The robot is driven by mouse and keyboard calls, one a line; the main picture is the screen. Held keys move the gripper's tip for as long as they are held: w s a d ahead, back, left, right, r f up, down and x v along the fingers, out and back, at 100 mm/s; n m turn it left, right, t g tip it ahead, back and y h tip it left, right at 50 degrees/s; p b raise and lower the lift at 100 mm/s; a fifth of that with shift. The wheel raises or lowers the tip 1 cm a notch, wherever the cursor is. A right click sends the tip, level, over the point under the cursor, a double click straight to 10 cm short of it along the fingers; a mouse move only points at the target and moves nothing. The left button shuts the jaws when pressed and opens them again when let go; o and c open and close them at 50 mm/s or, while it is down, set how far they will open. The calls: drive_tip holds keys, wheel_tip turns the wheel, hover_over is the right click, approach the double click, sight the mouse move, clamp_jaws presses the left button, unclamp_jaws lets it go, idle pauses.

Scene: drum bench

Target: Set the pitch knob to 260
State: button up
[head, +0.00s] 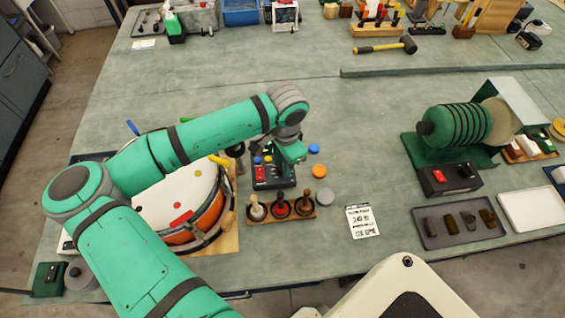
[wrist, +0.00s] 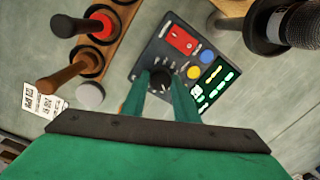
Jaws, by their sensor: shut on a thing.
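The dark control box (wrist: 152,50) fills the middle of the wrist view. It has a red switch (wrist: 183,41), a blue and a yellow button, and a lit display (wrist: 212,82) with green marks too small to read. The black pitch knob (wrist: 161,77) sits near the box's lower edge. My gripper (wrist: 160,90) has a green finger on each side of the knob and is shut on it. In the head view the control box (head: 265,177) stands right of the drum, partly hidden by my gripper (head: 284,160). The knob's setting cannot be read.
A microphone (wrist: 288,24) stands close to the box. A wooden rack (head: 282,215) with several handled tools is in front of it. The drum (head: 172,205) is left.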

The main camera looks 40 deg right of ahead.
drive_tip(key=shift+m, duration=1.2)
drive_tip(key=o, duration=1.1)
drive_tip(key=shift+c, duration=0.2)
wheel_tip(320, 180, up, 11)
drive_tip(key=shift+s+a, duration=0.15)
drive_tip(key=shift+s, duration=0.15)
drive_tip(key=shift+f, duration=0.15)
